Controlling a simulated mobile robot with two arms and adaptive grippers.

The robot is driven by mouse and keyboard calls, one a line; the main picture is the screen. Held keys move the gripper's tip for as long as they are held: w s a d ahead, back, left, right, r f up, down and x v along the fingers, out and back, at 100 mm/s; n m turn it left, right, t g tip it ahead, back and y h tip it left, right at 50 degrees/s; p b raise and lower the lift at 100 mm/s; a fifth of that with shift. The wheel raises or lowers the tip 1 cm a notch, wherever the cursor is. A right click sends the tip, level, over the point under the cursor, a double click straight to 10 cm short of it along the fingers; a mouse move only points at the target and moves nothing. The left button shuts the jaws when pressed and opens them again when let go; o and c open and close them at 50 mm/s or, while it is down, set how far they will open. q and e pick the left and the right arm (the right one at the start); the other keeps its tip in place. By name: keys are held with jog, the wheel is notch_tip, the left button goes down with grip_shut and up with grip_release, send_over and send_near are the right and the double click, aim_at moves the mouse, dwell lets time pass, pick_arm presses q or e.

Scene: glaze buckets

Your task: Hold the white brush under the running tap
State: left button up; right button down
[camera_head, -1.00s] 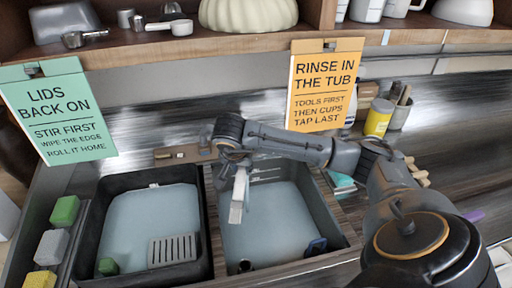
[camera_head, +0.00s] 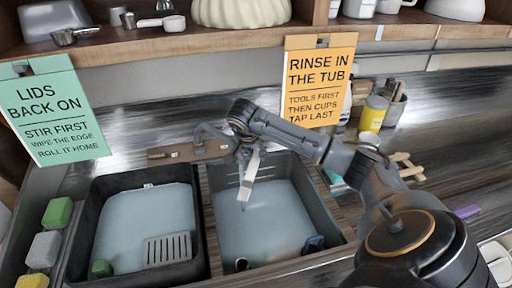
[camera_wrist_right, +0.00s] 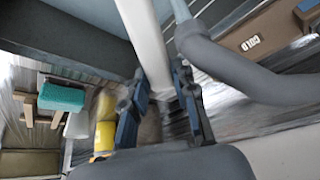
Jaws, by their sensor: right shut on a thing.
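My right gripper (camera_head: 246,152) is shut on the white brush (camera_head: 250,180), which hangs down over the right-hand tub (camera_head: 322,205). The right wrist view shows the brush (camera_wrist_right: 146,40) between the fingers of the gripper (camera_wrist_right: 162,88). The grey tap (camera_head: 212,132) is at the back of the tubs, just left of the gripper and partly hidden by it. In the right wrist view the curved tap (camera_wrist_right: 235,72) is close beside the brush, with a pale stream at its mouth. I cannot tell whether the stream touches the brush. My left gripper is out of view.
Several sponges (camera_head: 44,248) line the left edge. A yellow jar (camera_head: 373,115) stands at back right.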

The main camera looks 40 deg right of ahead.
jog(key=w+d+f+b, duration=0.1)
jog(key=w+d+b, duration=0.2)
jog(key=w+d, duration=0.2)
jog(key=shift+w+d+f, duration=0.35)
jog(key=shift+w+d, duration=0.05)
jog(key=shift+w, duration=0.15)
jog(key=shift+d, duration=0.1)
dwell(0.5)
jog(key=shift+s+d, duration=0.4)
jog(key=shift+s, duration=0.05)
jog(key=shift+s+a+p, duration=1.6)
jog(key=shift+s+a, duration=1.2)
jog(key=shift+s, duration=0.1)
